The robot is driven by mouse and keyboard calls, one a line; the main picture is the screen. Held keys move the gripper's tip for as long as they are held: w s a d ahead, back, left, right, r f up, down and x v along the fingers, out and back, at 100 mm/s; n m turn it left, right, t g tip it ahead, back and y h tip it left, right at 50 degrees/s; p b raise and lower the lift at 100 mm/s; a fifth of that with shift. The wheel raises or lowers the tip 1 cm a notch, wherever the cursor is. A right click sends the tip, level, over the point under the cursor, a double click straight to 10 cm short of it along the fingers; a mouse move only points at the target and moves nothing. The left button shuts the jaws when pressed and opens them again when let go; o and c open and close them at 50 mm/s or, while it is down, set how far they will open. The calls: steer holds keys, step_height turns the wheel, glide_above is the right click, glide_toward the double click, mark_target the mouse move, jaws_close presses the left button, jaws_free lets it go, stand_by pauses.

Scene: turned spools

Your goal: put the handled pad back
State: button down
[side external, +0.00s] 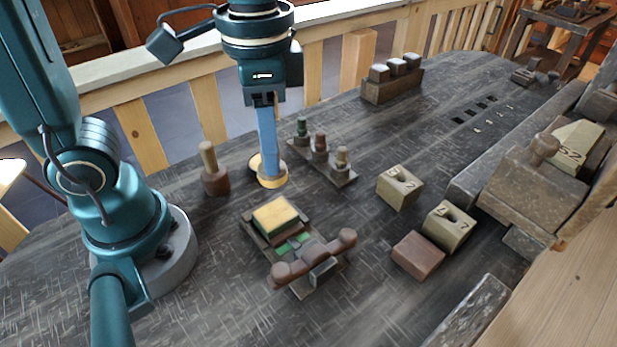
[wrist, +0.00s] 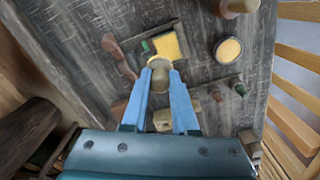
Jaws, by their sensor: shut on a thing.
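My gripper (side external: 269,160) points down in the side view, its blue fingers shut on the handled pad (side external: 271,182), a cream round disc. In the wrist view my gripper (wrist: 160,82) closes on the pad's brownish handle, with the cream disc (wrist: 159,63) just past the fingertips. A separate round cream piece with a dark rim (wrist: 228,50) lies on the table. In the side view this round piece (side external: 254,163) is partly hidden behind the fingers and pad. The pad appears apart from it; its exact height over the table is unclear.
A board with a yellow block (side external: 276,215) and a turned brown spool (side external: 315,258) lies in front. A dark-based wooden peg (side external: 213,172) stands left. A rack of small spools (side external: 321,157) stands right, with numbered blocks (side external: 400,187) beyond. Bare table lies between them.

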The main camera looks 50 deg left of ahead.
steer(key=w+d+m, duration=0.3)
steer(key=d+m, duration=0.4)
steer(key=s+d+f, duration=0.2)
steer(key=d, duration=0.1)
steer(key=s+d+f, duration=0.2)
steer(key=d+f, duration=0.1)
steer(key=d, duration=0.1)
steer(key=s+d+f, duration=0.2)
steer(key=d+f, duration=0.1)
steer(key=d, duration=0.1)
steer(key=shift+s+f, duration=0.25)
steer(key=shift+f, duration=2)
steer(key=c, duration=0.7)
jaws_free()
steer(key=shift+f, duration=0.15)
